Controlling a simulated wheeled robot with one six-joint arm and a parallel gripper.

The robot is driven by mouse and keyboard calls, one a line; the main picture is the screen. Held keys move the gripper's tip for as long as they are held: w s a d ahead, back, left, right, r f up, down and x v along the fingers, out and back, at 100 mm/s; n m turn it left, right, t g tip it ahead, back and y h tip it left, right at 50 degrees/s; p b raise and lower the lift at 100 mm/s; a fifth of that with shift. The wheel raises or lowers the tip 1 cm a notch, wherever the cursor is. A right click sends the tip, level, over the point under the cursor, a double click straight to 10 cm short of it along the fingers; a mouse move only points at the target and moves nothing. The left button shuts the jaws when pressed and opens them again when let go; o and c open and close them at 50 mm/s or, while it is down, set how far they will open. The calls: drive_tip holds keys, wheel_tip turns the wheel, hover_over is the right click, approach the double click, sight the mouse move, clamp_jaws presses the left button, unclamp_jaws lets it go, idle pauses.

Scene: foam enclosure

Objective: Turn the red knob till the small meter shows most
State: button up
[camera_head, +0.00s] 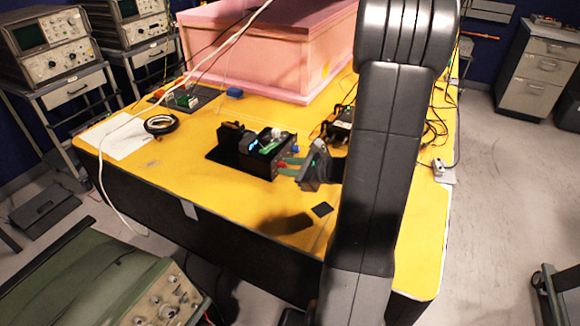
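A small black device (258,166) stands on the yellow table top, with green and white parts on its top. The red knob (282,164) is a small red spot on its right side. A small bluish-white lit spot (252,143) on the device may be the small meter; no reading can be made out.
A pink foam enclosure (260,50) stands behind on the yellow table (215,205). A black cable coil (160,124) and white paper (115,136) lie left. Black equipment with cables (338,128) is close behind my gripper. The table front is mostly clear.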

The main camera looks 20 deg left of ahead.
clamp_jaws()
drive_tip(key=shift+f, duration=0.1)
drive_tip(key=shift+f+b, duration=0.1)
drive_tip(key=shift+b, duration=0.9)
drive_tip(key=shift+n+t+b, duration=0.4)
drive_tip(key=shift+n+b, duration=0.1)
drive_tip(key=shift+b, duration=0.2)
drive_tip(key=shift+r, duration=0.2)
drive_tip(key=o, duration=0.8)
unclamp_jaws()
drive_tip(key=shift+c, duration=0.2)
drive_tip(key=v, duration=1.3)
drive_tip(key=shift+s+d+r, duration=0.2)
drive_tip(key=shift+d, duration=0.15)
